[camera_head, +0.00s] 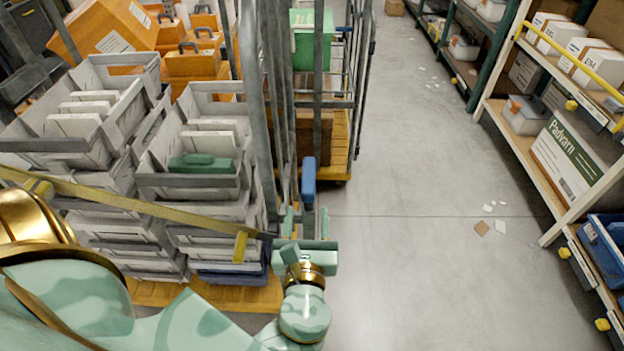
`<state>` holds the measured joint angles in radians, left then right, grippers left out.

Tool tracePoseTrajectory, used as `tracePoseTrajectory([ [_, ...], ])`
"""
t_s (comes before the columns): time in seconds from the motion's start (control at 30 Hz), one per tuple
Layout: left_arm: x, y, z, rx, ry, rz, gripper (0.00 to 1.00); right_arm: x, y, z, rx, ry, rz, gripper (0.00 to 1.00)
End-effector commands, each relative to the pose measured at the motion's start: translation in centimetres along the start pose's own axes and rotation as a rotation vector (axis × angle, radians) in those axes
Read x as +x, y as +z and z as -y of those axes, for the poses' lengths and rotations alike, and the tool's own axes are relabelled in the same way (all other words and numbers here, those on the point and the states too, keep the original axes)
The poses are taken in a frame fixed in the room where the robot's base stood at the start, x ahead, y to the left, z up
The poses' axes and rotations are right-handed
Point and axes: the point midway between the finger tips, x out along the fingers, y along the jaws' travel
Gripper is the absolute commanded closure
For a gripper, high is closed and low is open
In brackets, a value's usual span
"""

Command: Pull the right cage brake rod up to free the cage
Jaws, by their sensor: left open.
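A blue grip (308,183) tops what looks like the brake rod, standing upright at the right front corner of the near cage (259,110). The cage has grey tube posts and holds stacked grey crates. My left gripper (307,222) is just below the blue grip, its two fingers pointing up and spread apart. The lower rod appears between or behind the fingers; I cannot tell whether they touch it. My right gripper is out of view.
A yellow strap (130,207) crosses the crates' front. A second cage (338,100) with a green crate (311,40) stands behind. The grey aisle floor (420,220) is mostly clear, with a few paper scraps. Shelving (547,205) lines the right.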

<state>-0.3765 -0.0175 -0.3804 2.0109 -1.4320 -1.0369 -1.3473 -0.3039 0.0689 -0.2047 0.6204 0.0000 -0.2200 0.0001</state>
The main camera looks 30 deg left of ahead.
Motion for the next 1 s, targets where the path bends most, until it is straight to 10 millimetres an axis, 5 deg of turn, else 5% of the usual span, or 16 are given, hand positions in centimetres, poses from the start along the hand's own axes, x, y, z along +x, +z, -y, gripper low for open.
tracePoseTrajectory([
  [0.2,5.7,-0.1,0.0,-0.001,0.000,0.002,0.51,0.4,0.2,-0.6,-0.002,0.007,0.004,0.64],
  [0.4,9.0,-0.2,0.0,0.000,-0.001,-0.001,0.51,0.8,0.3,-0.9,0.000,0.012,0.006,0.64],
  [0.83,10.3,-0.1,0.0,-0.001,-0.002,-0.003,0.51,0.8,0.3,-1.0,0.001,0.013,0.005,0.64],
  [1.0,10.3,-0.1,0.0,-0.001,-0.002,-0.003,0.95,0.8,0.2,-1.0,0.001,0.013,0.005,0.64],
])
